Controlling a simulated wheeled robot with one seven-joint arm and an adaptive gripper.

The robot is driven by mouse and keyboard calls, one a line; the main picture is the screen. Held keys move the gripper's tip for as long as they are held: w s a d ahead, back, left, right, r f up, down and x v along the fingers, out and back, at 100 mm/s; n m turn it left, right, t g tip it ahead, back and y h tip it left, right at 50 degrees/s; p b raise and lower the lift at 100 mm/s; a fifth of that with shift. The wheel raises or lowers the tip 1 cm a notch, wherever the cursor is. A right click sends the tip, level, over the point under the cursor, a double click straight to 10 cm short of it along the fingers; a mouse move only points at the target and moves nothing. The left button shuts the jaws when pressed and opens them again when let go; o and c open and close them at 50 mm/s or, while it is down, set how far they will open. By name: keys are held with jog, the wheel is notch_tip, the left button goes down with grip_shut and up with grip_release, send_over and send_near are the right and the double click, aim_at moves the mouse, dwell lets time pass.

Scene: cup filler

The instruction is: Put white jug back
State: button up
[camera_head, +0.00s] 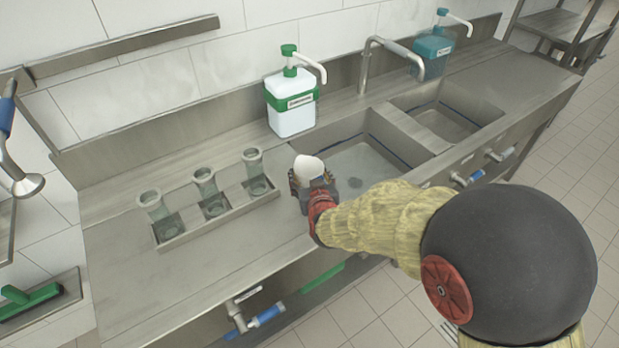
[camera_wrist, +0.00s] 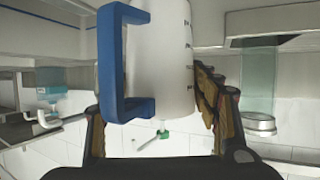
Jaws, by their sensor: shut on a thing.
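The white jug (camera_head: 308,167) is in my gripper (camera_head: 311,184), near the left edge of the left sink basin. In the head view only its rounded white upper part shows; the rest is hidden by my gripper. The wrist view is upside down and shows the jug (camera_wrist: 174,60) close up, with dark measuring marks and a blue handle (camera_wrist: 138,105) on its left side. My gripper's fingers (camera_wrist: 160,105) are on both sides of the jug, shut on it. I cannot tell whether the jug's base touches the counter.
A metal rack (camera_head: 218,218) with three clear cups stands on the counter to the left. A green-and-white pump bottle (camera_head: 291,105) stands behind the jug, and a teal pump bottle (camera_head: 432,55) farther right. A tap (camera_head: 368,62) rises behind the left basin (camera_head: 365,165). The front-left counter (camera_head: 150,290) is clear.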

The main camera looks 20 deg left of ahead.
jog(key=shift+r, duration=0.15)
jog(key=shift+f, duration=0.25)
jog(key=o, duration=1.7)
jog(key=shift+o, duration=0.2)
jog(key=shift+r, duration=0.15)
jog(key=shift+r, duration=0.2)
jog(key=p+v, duration=0.3)
jog(key=v, duration=0.9)
jog(key=shift+f, duration=0.2)
